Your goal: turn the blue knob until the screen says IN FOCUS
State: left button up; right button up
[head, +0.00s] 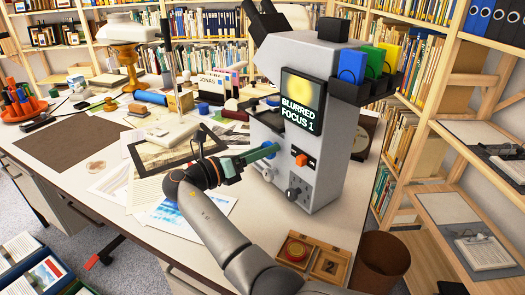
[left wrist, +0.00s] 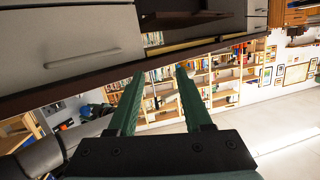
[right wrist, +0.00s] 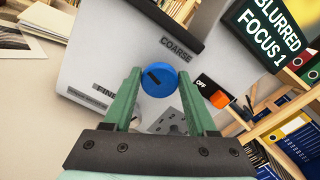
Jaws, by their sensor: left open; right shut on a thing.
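The grey microscope (head: 330,150) stands on the white desk. Its screen (head: 302,102) reads "BLURRED FOCUS 1"; the screen also shows in the right wrist view (right wrist: 272,32). The blue knob (right wrist: 159,81) is on the microscope's side, under the label COARSE, with a dark mark on its face. My right gripper (head: 267,151) reaches the microscope from the left. In the right wrist view its green fingers are shut on the blue knob, one on each side. My left gripper (left wrist: 158,82) is open and empty, away from the microscope; the head view does not show it.
An orange switch (right wrist: 221,99) marked OFF and a grey knob (head: 293,192) are near the blue knob. A FINE label is partly hidden by a finger. Prints and papers (head: 190,212) lie left of the microscope. A wooden box (head: 312,258) stands at the desk's front edge.

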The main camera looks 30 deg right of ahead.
jog(key=c, duration=0.4)
pick_arm(q)
jog(key=s+f+n+g+y+p, duration=0.1)
jog(key=s+f+g, duration=0.25)
jog(key=f, duration=0.25)
jog(key=s+f+g+p, duration=0.2)
jog(key=s+f+g, duration=0.15)
jog(key=f, duration=0.25)
jog(key=w+r+t+b, duration=0.2)
jog(key=w+r+t, duration=0.2)
jog(key=r, duration=0.3)
jog(key=shift+w+t, duration=0.4)
jog(key=shift+w, duration=0.15)
pick_arm(e)
jog(key=m, duration=1.8)
jog(key=shift+s+d+m, duration=0.1)
jog(key=shift+s+m, duration=0.2)
pick_arm(q)
jog(key=shift+r, duration=0.1)
pick_arm(e)
jog(key=o, duration=1.3)
